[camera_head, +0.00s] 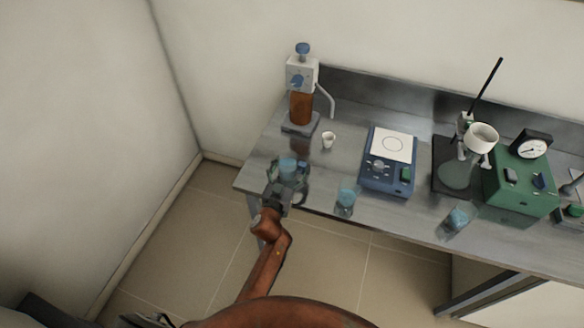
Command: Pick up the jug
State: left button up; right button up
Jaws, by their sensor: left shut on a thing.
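The jug (288,165), a clear vessel with blue contents, is at the left end of the metal bench, near its front edge. My left gripper (287,176) reaches in from the front and is shut on the jug, with a finger on each side of it. The gripper hides the lower part of the jug. I cannot tell whether its base touches the bench. My right gripper is out of view.
A dispenser bottle (302,106) with a side spout and a small white cup (328,140) stand behind the jug. Two more vessels with blue contents (346,198) (457,219) stand along the front edge. A blue balance (388,176) and green device (520,183) stand to the right.

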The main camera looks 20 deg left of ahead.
aim_at(295, 154)
pick_arm(q)
jog(key=shift+r, duration=0.55)
notch_tip(295, 154, up, 2)
jog(key=shift+r+p, duration=0.15)
jog(key=shift+p, duration=0.55)
jog(key=s+d+r+p, duration=0.3)
jog(key=s+r, duration=0.6)
jog(key=s, duration=0.4)
jog(key=shift+s+d+r, duration=0.2)
jog(key=shift+s+r, duration=0.1)
jog(key=shift+r, duration=0.05)
